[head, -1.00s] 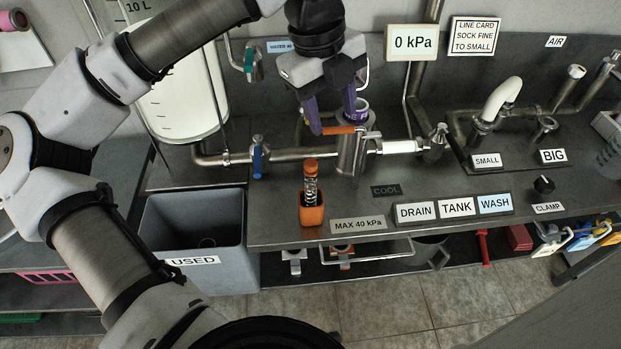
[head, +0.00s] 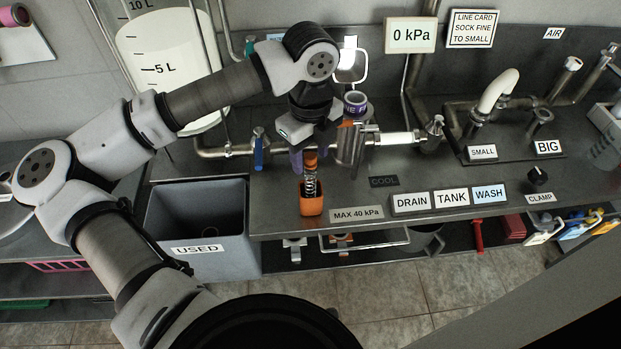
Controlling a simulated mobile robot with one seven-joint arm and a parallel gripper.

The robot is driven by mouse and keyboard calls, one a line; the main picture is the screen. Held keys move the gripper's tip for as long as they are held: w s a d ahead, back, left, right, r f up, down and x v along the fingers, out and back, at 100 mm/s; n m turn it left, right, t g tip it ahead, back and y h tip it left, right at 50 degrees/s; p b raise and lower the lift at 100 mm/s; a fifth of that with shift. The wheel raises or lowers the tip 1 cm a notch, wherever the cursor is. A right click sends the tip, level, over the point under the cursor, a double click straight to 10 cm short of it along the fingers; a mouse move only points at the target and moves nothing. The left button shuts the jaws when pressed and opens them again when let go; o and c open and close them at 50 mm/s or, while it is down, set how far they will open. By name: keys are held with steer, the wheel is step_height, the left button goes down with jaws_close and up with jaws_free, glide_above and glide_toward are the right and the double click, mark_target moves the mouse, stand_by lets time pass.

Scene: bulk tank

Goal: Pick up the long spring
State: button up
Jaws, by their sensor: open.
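The long spring (head: 310,186) stands upright in an orange holder (head: 312,206) at the front edge of the steel bench. An orange cap (head: 310,160) tops it. My gripper (head: 310,162) is over the spring, with its purple fingers pointing down around or just behind the orange cap. The jaws are open. I cannot tell whether a finger touches the cap, and the far finger is partly hidden.
A metal filter housing (head: 350,145) with a purple-ringed top stands just right of my gripper. A blue-handled valve (head: 258,150) is to the left. A grey USED bin (head: 197,225) stands below left. Label plates (head: 452,199) line the bench front.

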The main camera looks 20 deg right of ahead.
mark_target(310, 184)
steer(key=shift+s+f+p, duration=0.1)
steer(key=shift+f+p, duration=0.2)
steer(key=shift+f, duration=1.2)
jaws_close()
